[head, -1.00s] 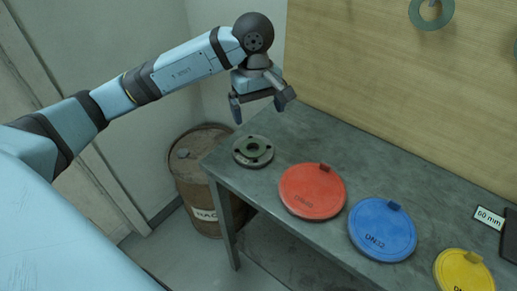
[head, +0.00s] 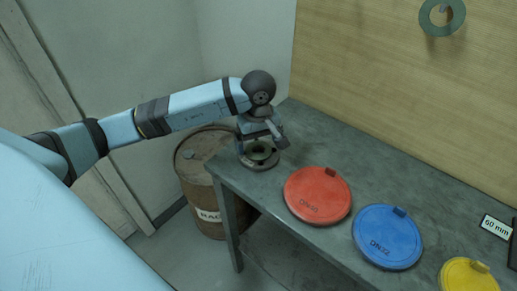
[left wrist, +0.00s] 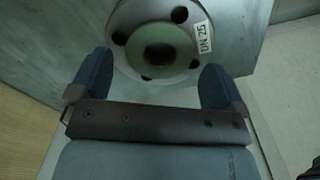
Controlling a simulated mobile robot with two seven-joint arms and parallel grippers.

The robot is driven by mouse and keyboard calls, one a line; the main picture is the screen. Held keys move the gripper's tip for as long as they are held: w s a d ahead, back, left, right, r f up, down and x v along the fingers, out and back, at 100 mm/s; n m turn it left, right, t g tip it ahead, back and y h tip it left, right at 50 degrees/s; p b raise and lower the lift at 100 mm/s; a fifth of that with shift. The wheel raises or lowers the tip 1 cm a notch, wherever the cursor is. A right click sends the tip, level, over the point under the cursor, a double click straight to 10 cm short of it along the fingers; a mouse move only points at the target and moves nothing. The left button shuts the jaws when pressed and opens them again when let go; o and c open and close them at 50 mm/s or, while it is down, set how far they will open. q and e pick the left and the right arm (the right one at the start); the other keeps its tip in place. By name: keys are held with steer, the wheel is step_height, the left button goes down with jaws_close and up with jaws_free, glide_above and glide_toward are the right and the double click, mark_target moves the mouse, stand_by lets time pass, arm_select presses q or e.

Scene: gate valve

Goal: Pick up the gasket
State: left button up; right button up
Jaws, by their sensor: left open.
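A green ring gasket (head: 262,158) lies on a dark round flange (head: 247,166) at the table's left end. In the left wrist view the gasket (left wrist: 184,50) sits on the flange face, around its dark bore. The flange (left wrist: 119,22) shows several bolt holes and a white "DN 25" label. My left gripper (head: 262,144) is open just above the flange, pointing down, and partly hides the gasket in the head view. In the left wrist view my left gripper's fingers (left wrist: 157,76) are spread to either side of the gasket, with nothing between them. My right gripper is not in view.
Red (head: 317,195), blue (head: 387,237) and yellow (head: 469,276) discs lie along the table (head: 300,150). Another green ring (head: 429,19) hangs on the wooden board (head: 380,80). A rusty barrel (head: 196,177) stands beside the table's left end.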

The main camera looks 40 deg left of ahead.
arm_select(q)
steer(key=shift+f, duration=0.65)
steer(key=c, duration=1)
